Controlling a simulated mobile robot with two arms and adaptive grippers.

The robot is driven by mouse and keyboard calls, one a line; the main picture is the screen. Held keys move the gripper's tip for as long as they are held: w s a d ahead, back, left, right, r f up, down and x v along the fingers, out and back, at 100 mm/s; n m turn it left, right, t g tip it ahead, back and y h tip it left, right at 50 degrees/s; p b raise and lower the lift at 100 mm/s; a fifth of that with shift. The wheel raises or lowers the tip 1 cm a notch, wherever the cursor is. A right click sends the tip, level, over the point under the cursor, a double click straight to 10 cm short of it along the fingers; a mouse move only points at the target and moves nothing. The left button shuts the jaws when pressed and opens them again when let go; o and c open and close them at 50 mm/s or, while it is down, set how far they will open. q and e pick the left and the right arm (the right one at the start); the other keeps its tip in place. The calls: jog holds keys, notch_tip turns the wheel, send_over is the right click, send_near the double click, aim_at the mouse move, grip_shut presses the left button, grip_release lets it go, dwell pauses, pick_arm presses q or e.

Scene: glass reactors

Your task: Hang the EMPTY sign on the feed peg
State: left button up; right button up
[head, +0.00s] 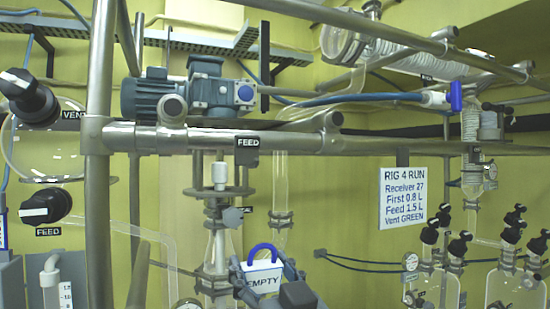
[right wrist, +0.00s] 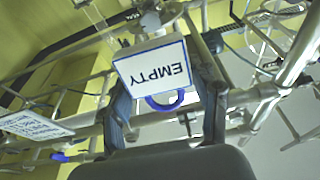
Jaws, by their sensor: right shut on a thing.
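The EMPTY sign (head: 264,281) is a white board with a blue border and a blue loop on top, low in the middle of the head view. My right gripper (head: 268,271) is shut on it. In the right wrist view the sign (right wrist: 153,68) appears upside down between the fingers of my right gripper (right wrist: 160,84), the blue loop (right wrist: 165,104) free. A black FEED label (head: 247,142) is on the horizontal pipe, above and slightly left of the sign, with a small grey piece below it. I cannot make out the peg clearly. My left gripper is out of view.
A glass column with a metal collar (head: 217,194) stands just left of the sign. A blue-grey motor (head: 190,95) sits above the pipe. A RIG 4 RUN notice (head: 403,198) hangs at right. FEED (head: 45,206) and VENT (head: 30,98) knobs are at left. Glass vessels (head: 515,287) stand at lower right.

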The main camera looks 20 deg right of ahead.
jog(key=shift+t, duration=0.5)
jog(key=shift+s+a+r+p, duration=0.1)
jog(key=shift+s+r+p, duration=0.2)
jog(key=shift+s+r, duration=1.35)
jog(key=shift+s+a+r+p, duration=0.15)
jog(key=shift+s+r+p, duration=0.15)
jog(key=shift+r, duration=2.8)
jog(key=shift+s+a+r+p, duration=0.1)
jog(key=shift+s+r+p, duration=0.2)
jog(key=shift+s+r, duration=1.35)
jog(key=shift+w+f+x, duration=0.15)
jog(key=shift+f+x, duration=0.2)
jog(key=shift+x, duration=1.3)
jog(key=shift+w+f+x, duration=0.1)
jog(key=shift+f+x, duration=0.25)
jog(key=shift+x, duration=1.25)
jog(key=shift+w+f+x, duration=0.15)
jog(key=shift+f+x, duration=0.25)
jog(key=shift+x, duration=1.25)
jog(key=shift+w, duration=0.15)
jog(key=shift+f, duration=0.4)
jog(key=shift+f+b, duration=0.3)
jog(key=shift+b, duration=0.1)
